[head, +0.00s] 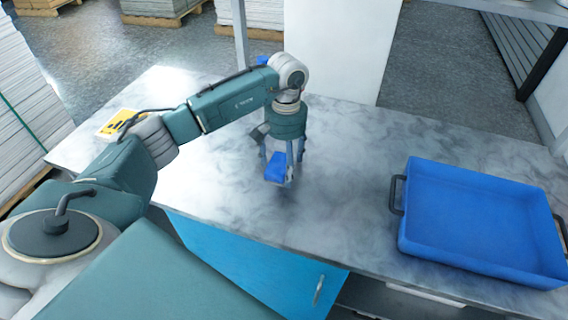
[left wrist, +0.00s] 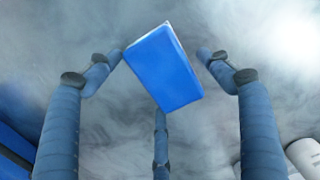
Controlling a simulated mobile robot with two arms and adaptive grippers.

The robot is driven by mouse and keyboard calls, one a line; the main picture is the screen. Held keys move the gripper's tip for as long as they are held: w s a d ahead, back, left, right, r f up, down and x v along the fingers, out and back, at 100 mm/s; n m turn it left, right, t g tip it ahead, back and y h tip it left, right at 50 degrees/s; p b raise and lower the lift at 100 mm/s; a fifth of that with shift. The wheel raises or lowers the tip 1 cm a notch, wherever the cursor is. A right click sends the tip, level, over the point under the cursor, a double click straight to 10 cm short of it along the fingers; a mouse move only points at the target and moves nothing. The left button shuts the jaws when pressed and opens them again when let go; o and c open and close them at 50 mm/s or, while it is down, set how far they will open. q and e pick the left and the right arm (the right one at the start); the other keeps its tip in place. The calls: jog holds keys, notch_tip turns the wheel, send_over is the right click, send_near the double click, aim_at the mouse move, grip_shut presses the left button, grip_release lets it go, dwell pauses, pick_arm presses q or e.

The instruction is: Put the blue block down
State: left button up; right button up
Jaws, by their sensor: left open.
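The blue block (head: 276,167) is at the tips of my left gripper (head: 281,160), over the middle of the grey marbled table (head: 345,200). In the left wrist view the blue block (left wrist: 166,68) lies tilted between the spread fingers of my left gripper (left wrist: 160,75). The fingers are open, with the left fingertip close to the block's edge. I cannot tell whether the block rests fully on the table. My right gripper is not in view.
A large blue tray (head: 403,235) with dark handles stands on the right of the table. A yellow item (head: 112,122) lies at the table's left, behind my arm. A white panel (head: 338,50) stands behind the table. The table between block and tray is clear.

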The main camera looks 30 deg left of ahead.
aim_at(285, 160)
pick_arm(q)
jog(key=shift+r+p, duration=0.35)
jog(key=shift+r, duration=0.05)
notch_tip(285, 160, up, 12)
jog(key=b, duration=0.3)
jog(key=shift+w, duration=0.4)
jog(key=shift+a+f, duration=0.1)
jog(key=shift+f, duration=0.05)
